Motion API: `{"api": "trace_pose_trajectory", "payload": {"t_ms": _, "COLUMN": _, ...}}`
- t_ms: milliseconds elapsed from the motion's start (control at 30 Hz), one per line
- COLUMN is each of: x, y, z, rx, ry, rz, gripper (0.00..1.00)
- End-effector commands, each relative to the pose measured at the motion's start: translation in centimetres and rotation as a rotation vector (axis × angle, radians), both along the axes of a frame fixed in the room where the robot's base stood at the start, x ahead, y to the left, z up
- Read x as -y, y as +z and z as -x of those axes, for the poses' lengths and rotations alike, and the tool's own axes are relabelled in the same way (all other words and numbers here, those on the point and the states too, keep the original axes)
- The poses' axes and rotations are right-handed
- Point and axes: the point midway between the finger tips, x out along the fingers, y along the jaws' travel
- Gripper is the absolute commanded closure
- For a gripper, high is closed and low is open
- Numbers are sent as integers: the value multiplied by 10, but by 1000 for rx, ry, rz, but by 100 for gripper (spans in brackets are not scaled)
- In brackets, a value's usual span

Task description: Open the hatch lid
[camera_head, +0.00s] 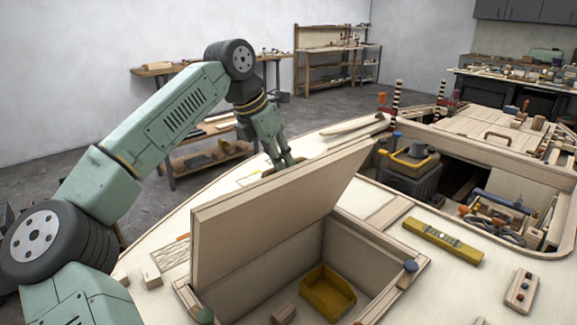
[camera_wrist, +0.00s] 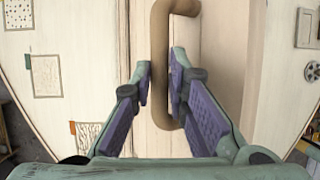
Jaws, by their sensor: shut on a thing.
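The hatch lid (camera_head: 270,212) is a pale plywood panel. In the head view it stands tilted up over the hatch opening (camera_head: 375,235), which is largely uncovered. My gripper (camera_head: 283,163) is at the far side of the lid, near its upper edge. In the wrist view my gripper (camera_wrist: 160,85) has its fingers on either side of a tan, rounded handle (camera_wrist: 160,60) on the lid, and is shut on it. The lid's surface also shows in the wrist view (camera_wrist: 215,45). In the head view the lid hides most of the handle.
A yellow bin (camera_head: 328,291) and a wooden block (camera_head: 284,313) lie inside the opening. A yellow level (camera_head: 443,240) lies on the deck to the right. A dark grey machine with a yellow top (camera_head: 410,170) stands behind. Free floor lies left of the hull.

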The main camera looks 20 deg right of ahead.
Motion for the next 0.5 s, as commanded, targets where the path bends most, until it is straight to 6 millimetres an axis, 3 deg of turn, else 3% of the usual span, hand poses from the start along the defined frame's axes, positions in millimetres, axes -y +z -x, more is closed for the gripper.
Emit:
{"api": "trace_pose_trajectory", "payload": {"t_ms": 300, "x": -30, "y": -8, "z": -72, "rx": -16, "ry": 11, "rz": -22, "gripper": 100}}
{"api": "trace_pose_trajectory", "payload": {"t_ms": 500, "x": -42, "y": -14, "z": -104, "rx": -18, "ry": 7, "rz": -23, "gripper": 100}}
